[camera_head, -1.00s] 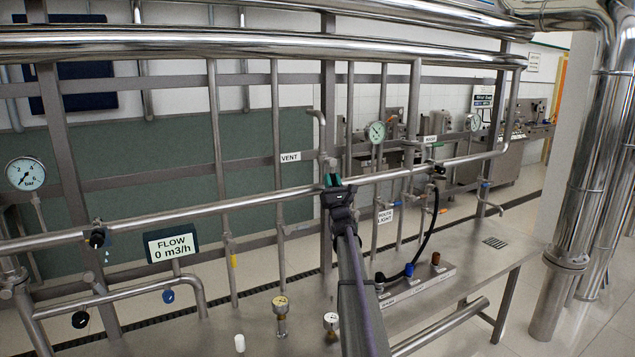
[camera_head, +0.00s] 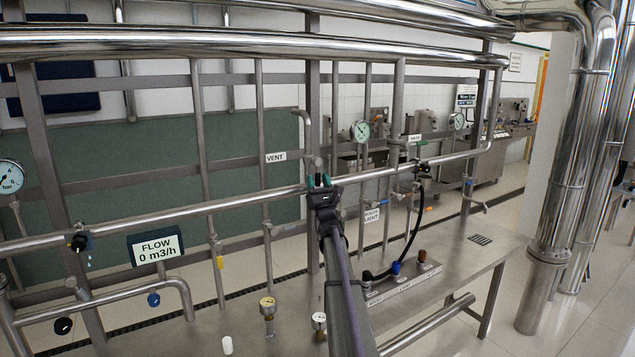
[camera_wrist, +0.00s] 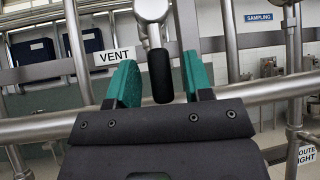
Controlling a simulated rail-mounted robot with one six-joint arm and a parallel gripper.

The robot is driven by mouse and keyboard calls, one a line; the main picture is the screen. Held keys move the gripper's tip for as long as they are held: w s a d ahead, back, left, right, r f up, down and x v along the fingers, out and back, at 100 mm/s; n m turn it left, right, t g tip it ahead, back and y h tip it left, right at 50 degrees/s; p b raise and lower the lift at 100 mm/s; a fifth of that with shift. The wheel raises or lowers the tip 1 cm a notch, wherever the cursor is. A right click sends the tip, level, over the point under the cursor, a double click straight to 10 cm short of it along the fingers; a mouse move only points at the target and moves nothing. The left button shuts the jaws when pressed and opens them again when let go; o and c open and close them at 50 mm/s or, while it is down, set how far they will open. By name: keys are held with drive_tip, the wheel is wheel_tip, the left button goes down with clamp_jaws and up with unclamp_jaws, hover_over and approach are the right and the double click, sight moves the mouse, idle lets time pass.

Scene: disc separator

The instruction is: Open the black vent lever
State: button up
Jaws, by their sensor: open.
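The black vent lever (camera_wrist: 160,76) hangs upright from a steel valve body in the wrist view, to the right of the VENT label (camera_wrist: 114,56). My gripper (camera_wrist: 158,80) is open, with one green finger on each side of the lever. In the head view my gripper (camera_head: 319,182) is at the horizontal steel pipe, right of the VENT label (camera_head: 276,157), and the lever is hidden or too small to make out there.
The horizontal pipe (camera_head: 225,202) runs past my gripper, with upright pipes around it. A pressure gauge (camera_head: 362,131) and a black hose (camera_head: 413,225) are to the right. The FLOW display (camera_head: 155,247) is at left. The steel table (camera_head: 455,262) has bare surface at right.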

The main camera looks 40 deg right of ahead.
drive_tip(key=b+v, duration=0.6)
drive_tip(key=v, duration=0.4)
drive_tip(key=shift+b, duration=0.35)
drive_tip(key=shift+s, duration=0.15)
drive_tip(key=shift+f, duration=0.1)
